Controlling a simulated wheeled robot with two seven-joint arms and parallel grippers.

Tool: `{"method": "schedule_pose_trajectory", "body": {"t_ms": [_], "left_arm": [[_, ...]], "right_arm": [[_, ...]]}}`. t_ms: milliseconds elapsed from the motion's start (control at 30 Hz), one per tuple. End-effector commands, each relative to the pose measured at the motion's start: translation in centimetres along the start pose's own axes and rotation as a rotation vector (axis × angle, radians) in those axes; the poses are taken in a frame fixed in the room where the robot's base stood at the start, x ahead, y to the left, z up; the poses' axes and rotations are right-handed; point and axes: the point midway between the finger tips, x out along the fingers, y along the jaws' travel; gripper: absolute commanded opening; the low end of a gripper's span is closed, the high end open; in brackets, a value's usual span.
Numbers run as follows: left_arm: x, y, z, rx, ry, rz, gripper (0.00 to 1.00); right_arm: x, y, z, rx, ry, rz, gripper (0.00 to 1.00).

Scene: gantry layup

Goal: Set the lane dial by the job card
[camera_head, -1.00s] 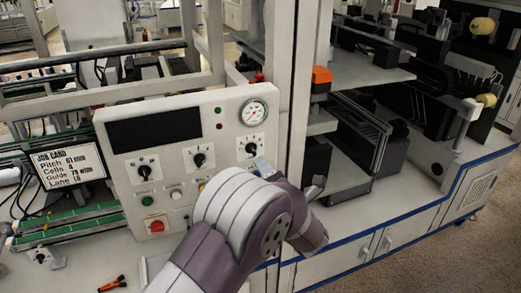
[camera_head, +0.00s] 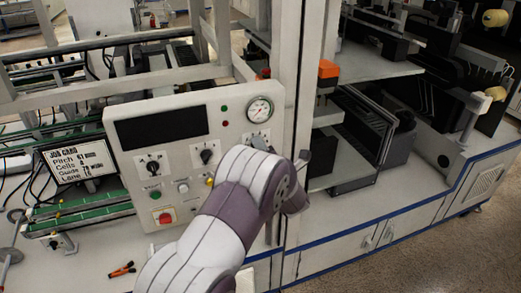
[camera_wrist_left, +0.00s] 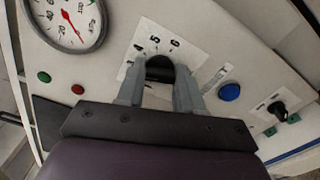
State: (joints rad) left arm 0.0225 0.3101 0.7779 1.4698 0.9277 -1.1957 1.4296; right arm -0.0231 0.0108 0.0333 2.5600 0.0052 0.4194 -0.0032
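The job card (camera_head: 77,165) stands left of the panel; it lists Pitch, Cells, Guide and Lane, with the Lane value too blurred to read surely. The grey control panel (camera_head: 178,158) carries three black-knobbed dials. The rightmost dial, under the gauge, is mostly hidden by my left arm in the head view. In the left wrist view its black knob (camera_wrist_left: 160,69) sits on a white plate showing 4, 5 and 6. My left gripper (camera_wrist_left: 159,92) has its fingers apart, one on each side of this knob; firm contact is not visible. My right gripper is out of view.
Two other dials (camera_head: 153,166) (camera_head: 206,154) sit left on the panel. A pressure gauge (camera_head: 259,110), a red button (camera_head: 165,217) and a blue button (camera_wrist_left: 229,92) are close by. A frame post stands right of the panel. An orange-handled tool (camera_head: 122,270) lies on the bench.

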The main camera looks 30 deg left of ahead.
Motion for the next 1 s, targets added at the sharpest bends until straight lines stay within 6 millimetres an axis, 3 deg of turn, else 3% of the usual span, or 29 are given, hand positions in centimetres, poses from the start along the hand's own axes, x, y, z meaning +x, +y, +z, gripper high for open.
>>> {"method": "schedule_pose_trajectory", "body": {"t_ms": [467,1000], "left_arm": [[0.0,-0.4,-0.3,0.131,0.004,-0.003,0.06],[-0.1,-0.4,-0.3,0.626,0.003,-0.007,0.06]], "right_arm": [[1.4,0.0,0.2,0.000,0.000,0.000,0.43],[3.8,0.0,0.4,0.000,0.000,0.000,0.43]]}}
